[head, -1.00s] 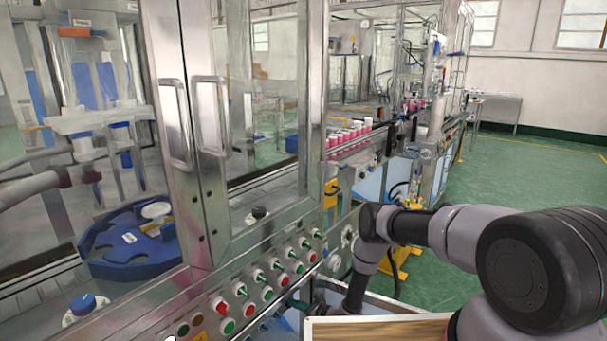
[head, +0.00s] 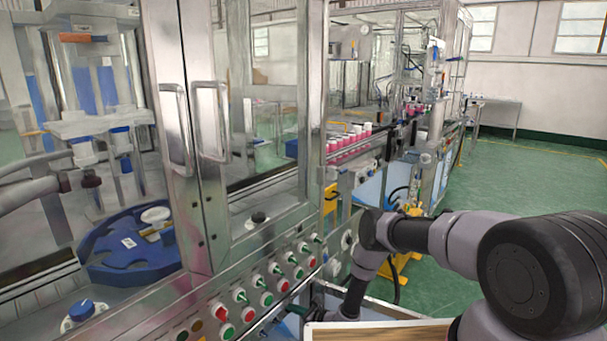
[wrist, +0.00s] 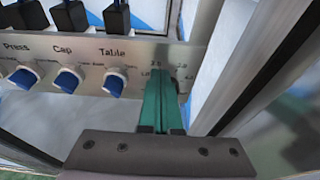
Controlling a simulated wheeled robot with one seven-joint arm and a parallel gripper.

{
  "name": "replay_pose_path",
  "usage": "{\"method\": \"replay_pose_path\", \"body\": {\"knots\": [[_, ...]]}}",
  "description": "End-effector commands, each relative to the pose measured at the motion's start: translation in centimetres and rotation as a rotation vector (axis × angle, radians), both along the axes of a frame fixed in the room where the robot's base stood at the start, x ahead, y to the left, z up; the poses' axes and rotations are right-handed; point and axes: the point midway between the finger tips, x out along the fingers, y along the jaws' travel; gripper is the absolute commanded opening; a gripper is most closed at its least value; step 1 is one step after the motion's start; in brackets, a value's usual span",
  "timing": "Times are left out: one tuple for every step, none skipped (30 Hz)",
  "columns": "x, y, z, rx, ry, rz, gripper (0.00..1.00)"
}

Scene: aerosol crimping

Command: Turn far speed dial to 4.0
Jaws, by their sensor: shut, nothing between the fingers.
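In the wrist view a metal panel carries blue dials labelled Press (wrist: 25,78), Cap (wrist: 67,80) and Table (wrist: 114,83). To the right of the Table dial are small printed scale numbers around a further dial position. My gripper's green fingers (wrist: 162,103) are shut together and cover that spot. The dial there is hidden, so its setting and whether the fingertips touch it cannot be told. In the head view my gripper (head: 297,310) is small and partly hidden, low beside the machine front.
Black parts (wrist: 70,15) stick out above the dials. A metal post (wrist: 265,65) rises close to the right of my fingers. In the head view red and green push buttons (head: 266,299) line the machine's sloping front, and open green floor (head: 520,180) lies at the right.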

Motion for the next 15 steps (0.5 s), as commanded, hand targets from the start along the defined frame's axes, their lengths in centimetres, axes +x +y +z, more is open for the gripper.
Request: {"method": "replay_pose_path", "body": {"knots": [[0.03, -0.03, -0.06, 0.000, 0.000, 0.000, 0.00], [0.04, -0.03, -0.09, 0.000, 0.000, 0.000, 0.00], [0.05, -0.05, -0.14, 0.000, 0.000, 0.000, 0.00], [0.05, -0.02, -0.13, 0.000, 0.000, 0.000, 0.00], [0.04, -0.03, -0.12, 0.000, 0.000, 0.000, 0.00], [0.04, -0.05, -0.13, -0.001, 0.001, 0.000, 0.00], [0.05, -0.05, -0.13, -0.001, 0.001, 0.000, 0.00], [0.07, -0.08, -0.13, -0.001, 0.001, 0.000, 0.00], [0.10, -0.10, -0.12, -0.001, 0.001, 0.000, 0.00], [0.13, -0.13, -0.11, -0.001, 0.001, 0.000, 0.00], [0.16, -0.17, -0.09, -0.001, 0.000, -0.001, 0.00], [0.24, -0.23, -0.06, -0.002, 0.001, -0.001, 0.00], [0.30, -0.30, -0.05, -0.002, 0.001, -0.002, 0.00], [0.37, -0.38, -0.03, -0.002, 0.001, -0.002, 0.00], [0.48, -0.48, 0.00, -0.001, 0.001, -0.003, 0.00]]}}
